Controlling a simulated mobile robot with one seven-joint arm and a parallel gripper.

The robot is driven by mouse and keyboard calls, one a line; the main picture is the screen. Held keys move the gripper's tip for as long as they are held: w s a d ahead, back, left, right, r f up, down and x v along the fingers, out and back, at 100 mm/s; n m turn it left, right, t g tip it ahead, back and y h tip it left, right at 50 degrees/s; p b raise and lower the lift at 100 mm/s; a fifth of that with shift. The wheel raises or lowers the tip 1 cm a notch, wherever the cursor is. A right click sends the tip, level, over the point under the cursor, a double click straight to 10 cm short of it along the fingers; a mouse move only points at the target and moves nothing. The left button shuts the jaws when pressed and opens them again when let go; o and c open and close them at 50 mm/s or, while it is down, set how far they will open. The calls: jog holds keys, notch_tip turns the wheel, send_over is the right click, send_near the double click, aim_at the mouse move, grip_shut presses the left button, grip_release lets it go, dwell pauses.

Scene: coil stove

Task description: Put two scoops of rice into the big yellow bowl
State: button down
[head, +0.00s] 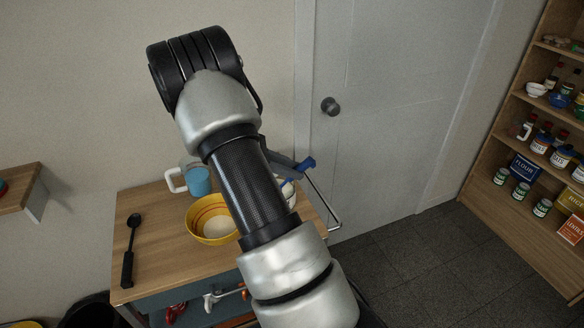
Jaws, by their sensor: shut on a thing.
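The yellow bowl (196,224) with dark stripes stands on a small wood-topped cart, left of my arm. Pale stuff, perhaps rice, lies in its bottom; my arm covers its right edge. A white container (290,196) is partly hidden behind my arm; I cannot tell what is in it. A blue piece (308,164) sticks out past the arm with a grey part beside it; I cannot tell whether it is a handle of a scoop. My gripper is hidden behind my own arm links, so its fingers and hold do not show.
A black ladle or spoon (130,246) lies on the cart top (155,215) at the left. A blue cup with a white handle (198,180) stands behind the bowl. A metal rail (323,200) is on the cart's right side. A stocked shelf (515,175) stands at the right, a door (390,100) behind.

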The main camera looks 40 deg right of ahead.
aim_at(313, 161)
jog(key=shift+f+b, duration=0.35)
jog(key=shift+f, duration=0.3)
jog(key=shift+s+d+r, duration=0.15)
jog(key=shift+s+d, duration=0.2)
jog(key=shift+d, duration=0.05)
jog(key=shift+w+a, duration=0.3)
jog(key=shift+a, duration=0.05)
jog(key=shift+w+a+r, duration=0.1)
jog(key=shift+r, duration=0.1)
jog(key=shift+d+r+p, duration=0.2)
jog(key=shift+r+p, duration=2.55)
jog(key=shift+r, duration=0.8)
jog(key=s+d+t+y, duration=0.1)
jog(key=s+d+f+t+y+p, duration=0.1)
jog(key=shift+m+y, duration=0.3)
jog(key=shift+y, duration=0.1)
jog(key=y+p, duration=0.1)
jog(key=s+d+t+y+p, duration=0.1)
jog(key=p, duration=0.1)
jog(key=shift+d+f+t, duration=0.2)
jog(key=shift+f+t, duration=0.1)
jog(key=shift+s+d+r+m+t+y, duration=0.3)
jog(key=shift+t+y, duration=0.1)
jog(key=shift+y, duration=0.4)
jog(key=shift+w+r, duration=0.1)
jog(key=shift+r, duration=0.05)
